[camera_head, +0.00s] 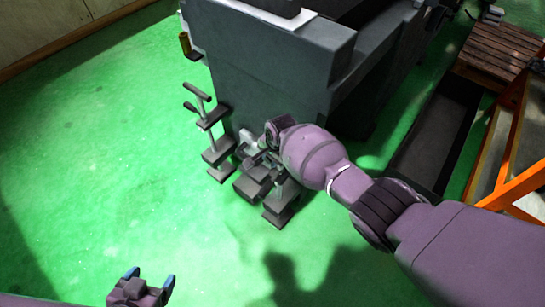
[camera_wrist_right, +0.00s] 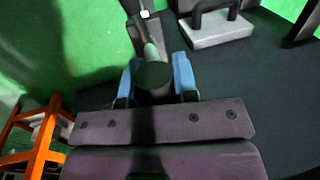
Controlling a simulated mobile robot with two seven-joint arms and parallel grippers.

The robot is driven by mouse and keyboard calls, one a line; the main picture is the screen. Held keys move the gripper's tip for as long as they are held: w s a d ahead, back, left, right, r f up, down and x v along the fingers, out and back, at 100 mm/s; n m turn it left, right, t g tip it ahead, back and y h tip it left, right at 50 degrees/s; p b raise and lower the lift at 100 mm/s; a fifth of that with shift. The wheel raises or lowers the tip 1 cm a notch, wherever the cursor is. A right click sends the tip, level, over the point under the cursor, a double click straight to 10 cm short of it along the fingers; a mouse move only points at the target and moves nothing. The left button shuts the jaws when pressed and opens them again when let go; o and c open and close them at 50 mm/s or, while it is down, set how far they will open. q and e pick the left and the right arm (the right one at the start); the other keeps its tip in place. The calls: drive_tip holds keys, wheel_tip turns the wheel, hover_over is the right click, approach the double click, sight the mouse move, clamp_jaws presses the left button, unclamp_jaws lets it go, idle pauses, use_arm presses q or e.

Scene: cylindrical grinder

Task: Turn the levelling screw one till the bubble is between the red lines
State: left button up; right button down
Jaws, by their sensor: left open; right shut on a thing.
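My right gripper (camera_wrist_right: 155,75) has its blue fingers on both sides of a dark round screw head (camera_wrist_right: 153,80) and is shut on it. A thin rod runs from this head to a bracket at the top of the right wrist view. Another screw with a T-shaped handle (camera_head: 198,93) stands upright to the left. My left gripper (camera_head: 148,283) is open and empty, low over the floor. No bubble or red lines can be made out.
The dark grinder body (camera_head: 270,70) stands behind the screws. A grey block with a dark handle (camera_wrist_right: 220,35) sits beside the held screw. An orange frame (camera_head: 505,165) and wooden slats (camera_head: 497,50) are at the right. The green floor (camera_head: 90,170) at left is clear.

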drive_tip(key=shift+f, duration=0.1)
drive_tip(key=c, duration=1)
unclamp_jaws()
use_arm(q)
drive_tip(key=shift+w, duration=0.2)
use_arm(e)
drive_tip(key=shift+o, duration=0.6)
use_arm(q)
drive_tip(key=shift+r, duration=0.1)
